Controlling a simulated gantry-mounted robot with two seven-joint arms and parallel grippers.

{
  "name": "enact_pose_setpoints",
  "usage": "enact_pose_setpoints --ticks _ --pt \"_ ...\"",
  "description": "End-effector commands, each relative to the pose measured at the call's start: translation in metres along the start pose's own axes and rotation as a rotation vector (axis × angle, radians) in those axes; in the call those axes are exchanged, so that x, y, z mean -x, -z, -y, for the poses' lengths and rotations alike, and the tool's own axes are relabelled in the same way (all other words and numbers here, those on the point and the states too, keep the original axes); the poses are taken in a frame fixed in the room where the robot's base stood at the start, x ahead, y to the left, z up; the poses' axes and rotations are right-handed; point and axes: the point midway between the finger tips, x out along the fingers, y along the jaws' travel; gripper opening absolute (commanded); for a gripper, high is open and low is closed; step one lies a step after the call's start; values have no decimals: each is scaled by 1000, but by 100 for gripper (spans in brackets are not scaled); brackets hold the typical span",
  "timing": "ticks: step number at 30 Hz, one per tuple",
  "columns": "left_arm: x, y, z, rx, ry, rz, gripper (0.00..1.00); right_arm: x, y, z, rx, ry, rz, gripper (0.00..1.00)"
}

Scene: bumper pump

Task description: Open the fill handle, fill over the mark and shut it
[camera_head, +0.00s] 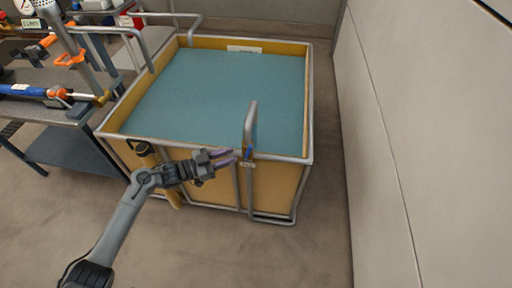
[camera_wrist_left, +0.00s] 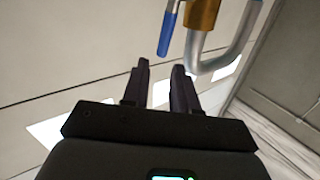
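The fill handle is a small blue lever (camera_head: 248,152) at the front rim of the tank, below a curved grey pipe (camera_head: 251,122). In the left wrist view the blue lever (camera_wrist_left: 168,30) hangs beside a brass valve body (camera_wrist_left: 203,12) and the silver pipe bend (camera_wrist_left: 226,58). The large yellow-walled tank (camera_head: 208,180) holds a flat teal surface (camera_head: 220,95). A white label (camera_head: 244,49) is on its back wall; its markings are unreadable. My left gripper (camera_head: 233,158) is open and empty, just left of the lever, apparently apart from it. My right gripper is out of view.
A grey workbench (camera_head: 72,146) at left carries a blue tool (camera_head: 25,90), orange clamps (camera_head: 70,60) and a gauge (camera_head: 27,7). Metal rails run along the tank's back left. A pale wall (camera_head: 420,140) stands at right. The floor in front is clear.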

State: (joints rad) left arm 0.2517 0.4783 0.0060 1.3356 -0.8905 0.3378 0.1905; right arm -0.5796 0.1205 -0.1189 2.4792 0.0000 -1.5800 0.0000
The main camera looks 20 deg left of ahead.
Motion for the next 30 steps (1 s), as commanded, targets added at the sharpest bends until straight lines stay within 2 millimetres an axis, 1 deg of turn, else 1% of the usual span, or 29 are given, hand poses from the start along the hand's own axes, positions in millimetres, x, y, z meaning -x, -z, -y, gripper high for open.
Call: enact_pose_setpoints --ticks 5,12,18,24,30 --pt "-22 2 1 -4 1 -6 28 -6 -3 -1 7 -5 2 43" --pt "-61 1 0 -2 0 -6 28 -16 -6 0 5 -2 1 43" --pt "-88 1 1 -4 2 -5 28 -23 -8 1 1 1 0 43" --pt "-102 2 1 -3 1 -4 28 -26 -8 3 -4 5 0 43" --pt "-105 2 1 -4 1 -3 28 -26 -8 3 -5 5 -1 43"
